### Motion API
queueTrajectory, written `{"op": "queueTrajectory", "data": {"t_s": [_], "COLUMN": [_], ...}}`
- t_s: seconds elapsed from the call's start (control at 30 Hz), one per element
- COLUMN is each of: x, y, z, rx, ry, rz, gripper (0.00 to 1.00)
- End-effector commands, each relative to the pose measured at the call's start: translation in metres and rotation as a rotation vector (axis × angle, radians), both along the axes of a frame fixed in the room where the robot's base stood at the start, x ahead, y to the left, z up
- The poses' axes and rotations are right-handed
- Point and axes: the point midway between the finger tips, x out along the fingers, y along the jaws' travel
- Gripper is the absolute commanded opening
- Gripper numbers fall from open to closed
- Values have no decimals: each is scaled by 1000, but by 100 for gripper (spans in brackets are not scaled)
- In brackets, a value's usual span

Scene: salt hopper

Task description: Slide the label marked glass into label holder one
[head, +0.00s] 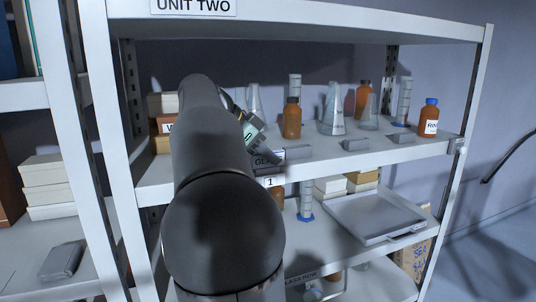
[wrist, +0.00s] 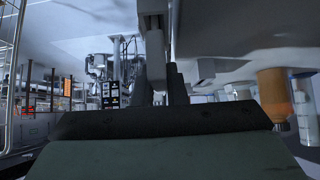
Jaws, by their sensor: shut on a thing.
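A small plate marked "1" (head: 271,181) is just below the label on the shelf edge. My dark arm hides the area left of it, and I cannot tell whether the label is inside holder one. In the wrist view my gripper's dark fingers (wrist: 161,88) close around a pale grey upright piece whose face is not readable.
The upper shelf (head: 330,160) carries an amber bottle (head: 292,120), glass flasks (head: 332,112) and small grey blocks (head: 355,144) near its front edge. A bottle with a blue cap (head: 429,118) stands at the right. A grey tray (head: 372,217) lies on the shelf below.

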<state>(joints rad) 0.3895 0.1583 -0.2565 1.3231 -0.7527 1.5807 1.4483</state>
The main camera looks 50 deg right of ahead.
Motion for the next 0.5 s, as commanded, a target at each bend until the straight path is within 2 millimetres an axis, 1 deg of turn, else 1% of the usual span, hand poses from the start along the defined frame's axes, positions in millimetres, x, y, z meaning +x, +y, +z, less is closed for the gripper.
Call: {"op": "queueTrajectory", "data": {"t_s": [0.5], "x": [0], "y": [0], "z": [-12], "rx": [0], "ry": [0], "rz": [0], "gripper": [0]}}
